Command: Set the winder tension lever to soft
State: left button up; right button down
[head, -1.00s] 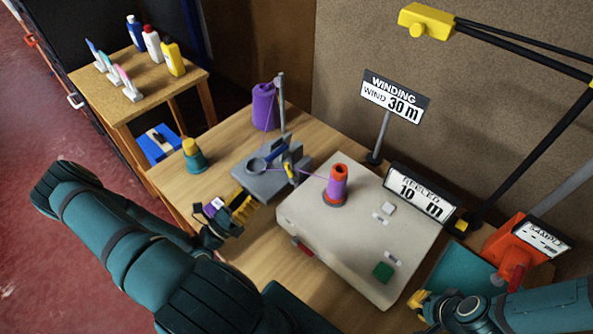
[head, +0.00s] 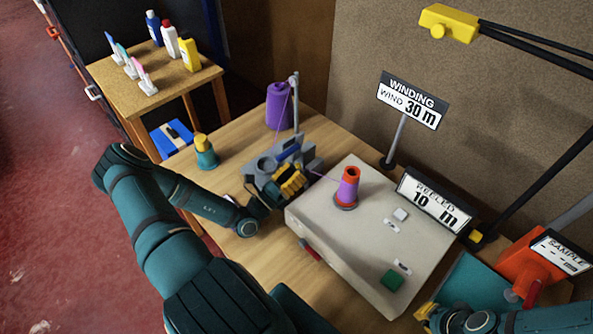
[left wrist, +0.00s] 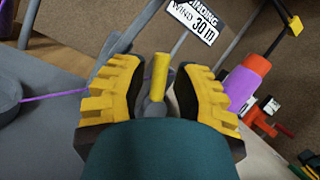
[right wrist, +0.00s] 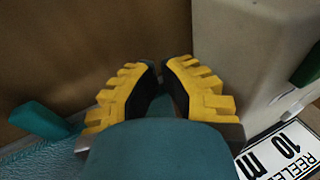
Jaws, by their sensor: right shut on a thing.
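The grey winder (head: 268,163) stands on the table, partly hidden behind my left gripper (head: 291,181). Its yellow-handled lever (left wrist: 159,78) stands upright between the open fingers of my left gripper (left wrist: 158,92) in the left wrist view. A gap shows on each side of the handle. In the head view the lever is hidden. My right gripper (right wrist: 160,88) is low over the right side of the table, its fingers close together on a teal thing (right wrist: 160,106) I cannot identify. It shows at the lower right in the head view (head: 424,313).
A cream box (head: 375,238) bears a purple-wound red cone (head: 348,184). A purple yarn spool (head: 279,105) stands behind the winder, a teal pot (head: 205,153) to its left. Signs (head: 412,101) and an orange device (head: 543,268) stand at the right.

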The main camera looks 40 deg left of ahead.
pick_arm(q)
jog(key=shift+w+d+r, duration=0.1)
jog(key=shift+w+r, duration=0.15)
jog(key=shift+w, duration=0.1)
grip_shut()
pick_arm(e)
jog(key=shift+w+r+p, duration=0.2)
jog(key=shift+r+p, duration=0.6)
jog(key=shift+w+r+p, duration=0.15)
jog(key=shift+r+p, duration=0.2)
pick_arm(q)
jog(key=n+y, duration=0.1)
jog(key=n, duration=0.2)
jog(key=shift+a+f+y, duration=0.2)
jog(key=shift+a+y, duration=0.2)
